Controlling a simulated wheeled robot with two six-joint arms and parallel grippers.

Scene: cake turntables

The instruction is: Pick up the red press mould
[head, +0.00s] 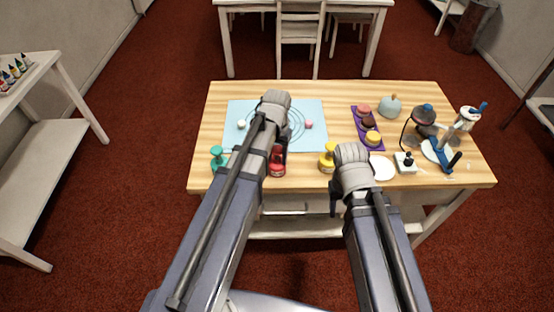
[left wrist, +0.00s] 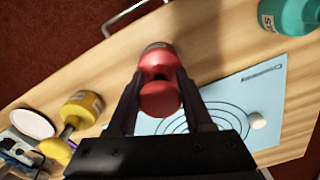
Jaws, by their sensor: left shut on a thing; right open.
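The red press mould (head: 277,163) is near the front edge of the table, just below the blue mat. In the left wrist view the red press mould (left wrist: 160,98) sits between the two dark fingers of my left gripper (left wrist: 158,82), which is shut on it. My left gripper (head: 280,148) is partly hidden by its own arm in the head view. I cannot tell whether the mould touches the table. My right gripper (head: 334,203) is open and empty at the table's front edge, below the yellow press mould (head: 327,159). A teal press mould (head: 217,158) stands to the left.
The blue mat (head: 238,108) with printed rings holds a white ball (head: 241,124) and a pink ball (head: 309,125). A purple tray (head: 376,147) with round cakes, a white plate (head: 383,168) and a turntable with tools (head: 432,152) crowd the right side.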

